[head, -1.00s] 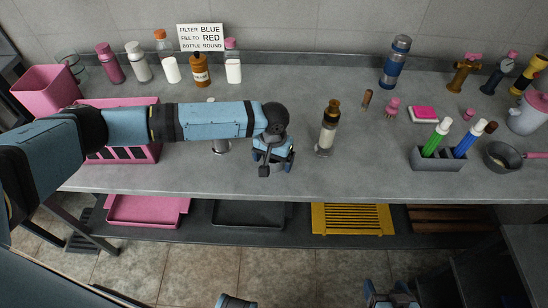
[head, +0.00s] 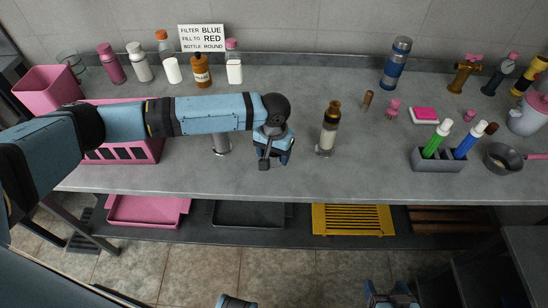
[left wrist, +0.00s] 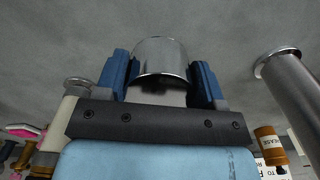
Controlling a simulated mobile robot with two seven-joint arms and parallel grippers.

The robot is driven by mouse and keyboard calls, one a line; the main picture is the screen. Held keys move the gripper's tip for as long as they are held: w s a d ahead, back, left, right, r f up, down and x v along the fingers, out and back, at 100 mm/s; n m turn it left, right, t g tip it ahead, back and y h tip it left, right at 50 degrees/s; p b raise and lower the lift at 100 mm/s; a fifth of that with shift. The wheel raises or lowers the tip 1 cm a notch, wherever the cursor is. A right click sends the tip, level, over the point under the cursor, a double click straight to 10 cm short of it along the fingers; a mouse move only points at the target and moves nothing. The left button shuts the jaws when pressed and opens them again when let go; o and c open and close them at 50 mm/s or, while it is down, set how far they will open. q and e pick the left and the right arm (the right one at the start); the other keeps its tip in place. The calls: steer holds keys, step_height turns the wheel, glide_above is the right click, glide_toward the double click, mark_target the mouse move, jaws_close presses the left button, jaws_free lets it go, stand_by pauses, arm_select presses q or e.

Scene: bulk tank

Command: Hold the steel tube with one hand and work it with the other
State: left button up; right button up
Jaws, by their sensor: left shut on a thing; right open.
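My left gripper (head: 273,148) is over the middle of the bench in the head view. In the left wrist view, its blue fingers are shut on a shiny steel tube (left wrist: 162,58), one finger on each side. The held tube is hidden by my gripper in the head view. My right gripper (head: 391,294) is open and empty at the bottom edge, in front of the bench and far from the tube.
A second steel post (head: 221,143) stands left of my left gripper, partly behind my arm. A grey pen holder (head: 438,159) is further right. The front bench strip (head: 330,183) is clear.

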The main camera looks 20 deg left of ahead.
arm_select(q)
step_height(320, 180, up, 17)
steer(key=shift+p, duration=0.45)
